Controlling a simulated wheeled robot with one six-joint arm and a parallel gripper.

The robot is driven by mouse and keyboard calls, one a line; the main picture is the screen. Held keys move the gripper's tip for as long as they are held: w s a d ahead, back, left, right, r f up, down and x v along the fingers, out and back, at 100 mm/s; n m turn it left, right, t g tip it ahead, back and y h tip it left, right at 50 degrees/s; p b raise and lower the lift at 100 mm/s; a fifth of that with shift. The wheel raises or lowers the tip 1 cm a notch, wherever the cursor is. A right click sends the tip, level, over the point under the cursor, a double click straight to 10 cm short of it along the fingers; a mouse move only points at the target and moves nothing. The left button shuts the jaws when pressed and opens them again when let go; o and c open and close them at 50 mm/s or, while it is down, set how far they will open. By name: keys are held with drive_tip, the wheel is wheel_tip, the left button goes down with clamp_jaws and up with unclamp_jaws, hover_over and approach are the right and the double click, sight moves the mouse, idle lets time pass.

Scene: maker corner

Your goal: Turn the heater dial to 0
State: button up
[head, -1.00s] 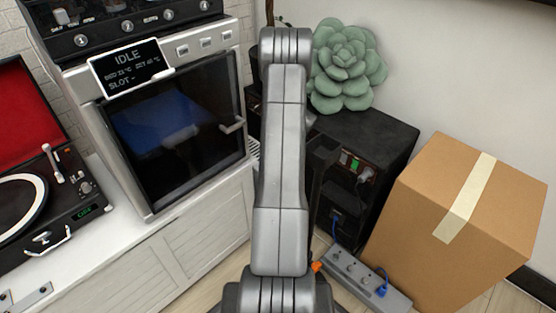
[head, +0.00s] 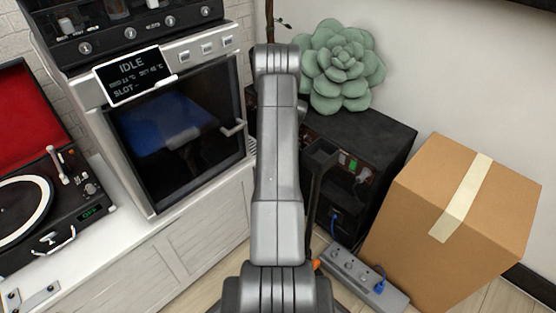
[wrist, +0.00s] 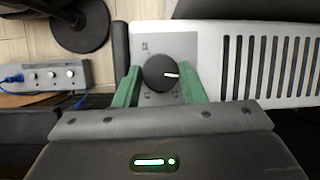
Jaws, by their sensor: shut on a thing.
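The heater dial (wrist: 157,73) is a round dark knob with a white pointer line, seen in the wrist view on a grey plate at the end of the white slotted heater (wrist: 222,60). The pointer faces right in that view. Small marks on the plate around the knob are too blurred to read. My gripper (wrist: 157,85) has its two green fingers on either side of the dial and is shut on it. In the head view my arm hides the gripper and the dial.
A dark cabinet (head: 375,138) bears a green succulent (head: 340,68). A cardboard box (head: 455,215) and a power strip (head: 362,277) with a blue plug stand on the floor at right. A glass-fronted machine (head: 170,135) and a record player (head: 62,205) stand at left.

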drive_tip(key=shift+n, duration=0.6)
drive_tip(key=shift+n+h, duration=0.3)
drive_tip(key=o, duration=1)
wheel_tip(320, 180, up, 10)
drive_tip(key=p, duration=0.3)
